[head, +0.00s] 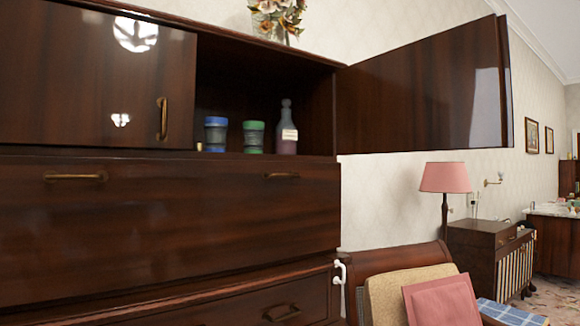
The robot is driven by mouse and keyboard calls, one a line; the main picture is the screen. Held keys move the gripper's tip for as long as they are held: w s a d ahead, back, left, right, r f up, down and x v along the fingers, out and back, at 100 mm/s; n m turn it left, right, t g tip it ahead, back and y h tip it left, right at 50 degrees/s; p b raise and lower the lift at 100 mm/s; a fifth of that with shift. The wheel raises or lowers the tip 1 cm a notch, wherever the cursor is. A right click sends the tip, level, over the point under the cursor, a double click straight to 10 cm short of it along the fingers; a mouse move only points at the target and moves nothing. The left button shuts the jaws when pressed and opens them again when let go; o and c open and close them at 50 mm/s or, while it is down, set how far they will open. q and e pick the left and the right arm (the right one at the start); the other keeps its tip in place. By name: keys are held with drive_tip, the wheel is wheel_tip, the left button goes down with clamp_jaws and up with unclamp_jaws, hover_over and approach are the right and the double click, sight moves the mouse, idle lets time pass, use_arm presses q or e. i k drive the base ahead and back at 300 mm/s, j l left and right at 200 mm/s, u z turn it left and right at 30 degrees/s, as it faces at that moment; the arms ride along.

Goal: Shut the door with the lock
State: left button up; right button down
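A dark, glossy wooden cabinet (170,220) fills the left of the head view. Its upper right door (425,95) stands wide open, swung out to the right, with its flat face showing. The upper left door (80,75) is shut and has a brass handle (162,118). I cannot make out a lock on either door. The open compartment (265,85) holds two jars with blue and green lids (216,133) (253,136) and a bottle of pinkish liquid (287,130). Neither of my grippers is in view.
Below are a wide panel with brass handles (282,175) and a drawer (260,310). A small white curved piece (341,270) shows by the cabinet's right edge. An armchair with cushions (440,300) and a pink lamp (444,178) stand to the right. Flowers (276,18) sit on top.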

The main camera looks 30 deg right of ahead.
sight(451, 89)
drive_tip(key=l, duration=0.6)
drive_tip(key=l+u, duration=0.15)
drive_tip(key=l, duration=1.05)
drive_tip(key=k+l+u, duration=0.15)
drive_tip(key=l, duration=1.05)
drive_tip(key=l+u, duration=0.1)
drive_tip(key=l, duration=0.5)
drive_tip(key=k+l+u, duration=0.1)
drive_tip(key=l, duration=0.5)
drive_tip(key=k+z, duration=0.15)
drive_tip(key=z, duration=0.3)
